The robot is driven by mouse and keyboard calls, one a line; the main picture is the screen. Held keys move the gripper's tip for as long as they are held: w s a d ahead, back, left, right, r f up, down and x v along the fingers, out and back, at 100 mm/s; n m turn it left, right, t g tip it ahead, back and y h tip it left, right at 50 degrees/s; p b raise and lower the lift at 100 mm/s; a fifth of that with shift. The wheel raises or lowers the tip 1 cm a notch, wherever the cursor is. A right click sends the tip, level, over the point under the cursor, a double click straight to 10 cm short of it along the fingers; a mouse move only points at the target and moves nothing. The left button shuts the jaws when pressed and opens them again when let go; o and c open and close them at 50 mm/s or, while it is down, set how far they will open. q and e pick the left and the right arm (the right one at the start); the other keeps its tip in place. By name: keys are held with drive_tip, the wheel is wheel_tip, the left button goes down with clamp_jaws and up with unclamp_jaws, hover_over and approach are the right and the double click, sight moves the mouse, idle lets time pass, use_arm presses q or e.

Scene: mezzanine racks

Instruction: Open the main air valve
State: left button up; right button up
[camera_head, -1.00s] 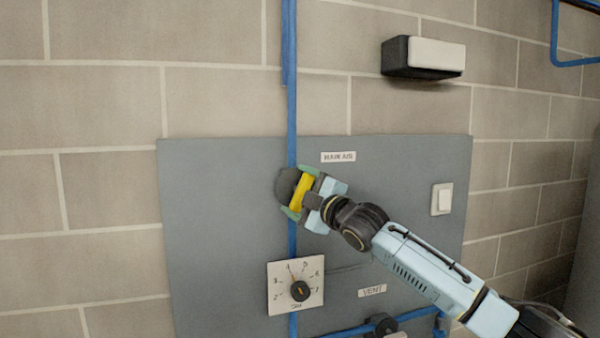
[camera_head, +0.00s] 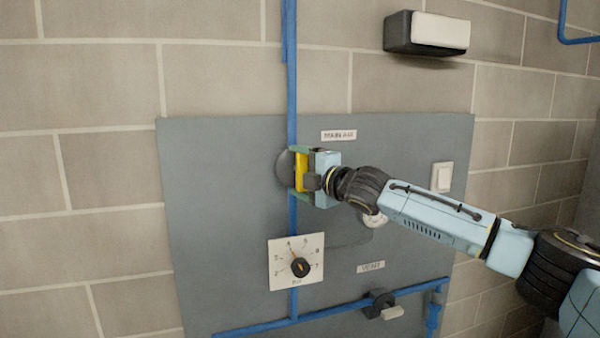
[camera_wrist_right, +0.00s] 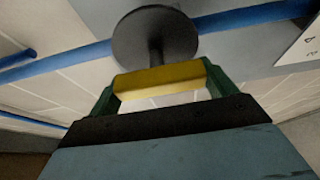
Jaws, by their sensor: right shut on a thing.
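The main air valve has a yellow handle (camera_head: 300,172) and a dark round body (camera_head: 284,170) on the vertical blue pipe, left of the MAIN AIR label (camera_head: 338,135). My right gripper (camera_head: 303,170) comes in from the right and is shut on the yellow handle. The handle stands upright in the head view, along the pipe. In the right wrist view the handle (camera_wrist_right: 160,80) spans between the green fingers, with the dark disc (camera_wrist_right: 155,36) and its stem behind it. My left gripper is not in view.
A pressure gauge or dial (camera_head: 296,262) sits below the valve. A VENT label (camera_head: 371,267) and a vent valve (camera_head: 381,304) are at the lower right. A light switch (camera_head: 442,177) is on the right of the grey panel (camera_head: 225,230). A lamp (camera_head: 427,33) hangs above.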

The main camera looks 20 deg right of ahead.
drive_tip(key=o, duration=0.9)
drive_tip(key=shift+c, duration=0.2)
drive_tip(key=shift+s+d, duration=0.15)
drive_tip(key=shift+s, duration=0.15)
drive_tip(key=b+v, duration=0.3)
drive_tip(key=v, duration=0.9)
drive_tip(key=shift+s+b, duration=0.3)
drive_tip(key=shift+s, duration=0.05)
drive_tip(key=shift+d, duration=0.1)
